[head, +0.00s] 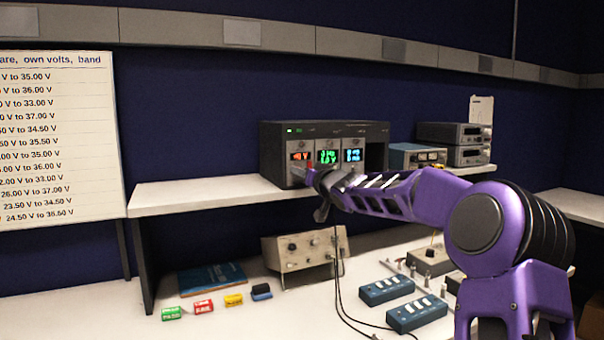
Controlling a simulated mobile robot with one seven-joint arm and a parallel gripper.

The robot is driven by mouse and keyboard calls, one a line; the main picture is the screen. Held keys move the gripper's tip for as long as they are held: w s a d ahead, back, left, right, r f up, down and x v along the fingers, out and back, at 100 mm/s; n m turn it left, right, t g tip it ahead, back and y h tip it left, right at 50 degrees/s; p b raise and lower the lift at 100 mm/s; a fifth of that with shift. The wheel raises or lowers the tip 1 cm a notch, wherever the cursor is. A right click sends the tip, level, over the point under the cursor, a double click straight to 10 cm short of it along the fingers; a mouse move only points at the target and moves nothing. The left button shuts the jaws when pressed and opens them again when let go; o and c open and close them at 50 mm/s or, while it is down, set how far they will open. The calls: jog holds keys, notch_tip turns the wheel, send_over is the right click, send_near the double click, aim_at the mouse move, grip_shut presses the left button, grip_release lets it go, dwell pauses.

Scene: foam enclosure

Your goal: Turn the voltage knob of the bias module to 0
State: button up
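A dark instrument crate (274,150) stands on the white shelf. I cannot tell which one is the bias module. My gripper (310,178) is in front of the lower part of the left and middle modules and hides their knobs. Whether it touches a knob, or is open or shut, is not clear.
Stacked grey instruments (468,156) and a blue-grey box (405,156) stand right of the crate. Below are a beige box (300,257) with cables, blue switch boxes (416,312), a blue book (212,277) and small coloured boxes (203,307). The shelf's left part is clear.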

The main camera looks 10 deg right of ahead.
jog(key=shift+w, duration=0.15)
grip_shut()
jog(key=shift+n, duration=0.4)
jog(key=n+b, duration=0.3)
jog(key=n, duration=1.9)
jog(key=shift+a+n+h, duration=0.1)
jog(key=shift+n+h, duration=0.2)
jog(key=shift+h, duration=0.1)
dwell(0.5)
